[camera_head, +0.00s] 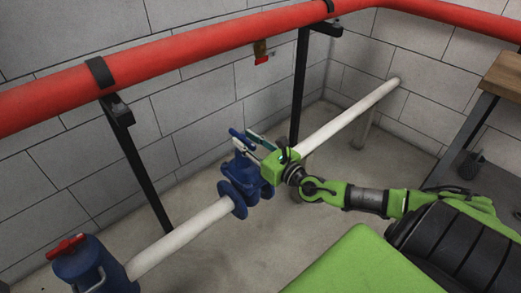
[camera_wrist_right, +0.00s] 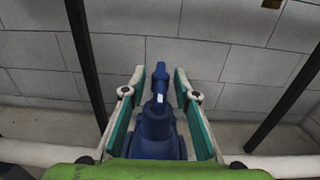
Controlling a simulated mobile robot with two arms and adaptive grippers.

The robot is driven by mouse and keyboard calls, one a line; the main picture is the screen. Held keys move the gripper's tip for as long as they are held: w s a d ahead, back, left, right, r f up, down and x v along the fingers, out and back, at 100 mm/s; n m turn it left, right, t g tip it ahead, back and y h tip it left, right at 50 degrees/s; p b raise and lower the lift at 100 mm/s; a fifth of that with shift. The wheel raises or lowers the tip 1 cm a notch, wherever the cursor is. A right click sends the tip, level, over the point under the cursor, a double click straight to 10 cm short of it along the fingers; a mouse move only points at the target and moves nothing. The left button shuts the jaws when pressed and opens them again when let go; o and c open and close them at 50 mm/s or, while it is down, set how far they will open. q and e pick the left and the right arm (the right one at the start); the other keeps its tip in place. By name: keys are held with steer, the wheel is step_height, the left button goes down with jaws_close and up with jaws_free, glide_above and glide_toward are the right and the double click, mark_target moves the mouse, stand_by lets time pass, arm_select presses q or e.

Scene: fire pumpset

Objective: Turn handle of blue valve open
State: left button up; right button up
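The blue valve (camera_head: 246,180) sits in the white pipe near the middle of the head view. Its blue handle (camera_head: 236,134) stands up at the top left of the valve body. My right gripper (camera_head: 248,139) is open over the valve. In the right wrist view the handle (camera_wrist_right: 160,82) lies between the two spread fingers of the gripper (camera_wrist_right: 159,73), with a gap on each side. The blue valve body (camera_wrist_right: 156,130) is below it, partly hidden by the green gripper base. My left gripper is not in view.
A red pipe (camera_head: 200,45) on black supports (camera_head: 137,165) runs along the grey block wall above. The white pipe (camera_head: 345,115) continues to the wall. A second blue fitting with a red handle (camera_head: 66,247) stands at lower left. A table (camera_head: 504,75) is at right.

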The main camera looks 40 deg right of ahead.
steer(key=s, duration=0.6)
steer(key=shift+s+d, duration=0.25)
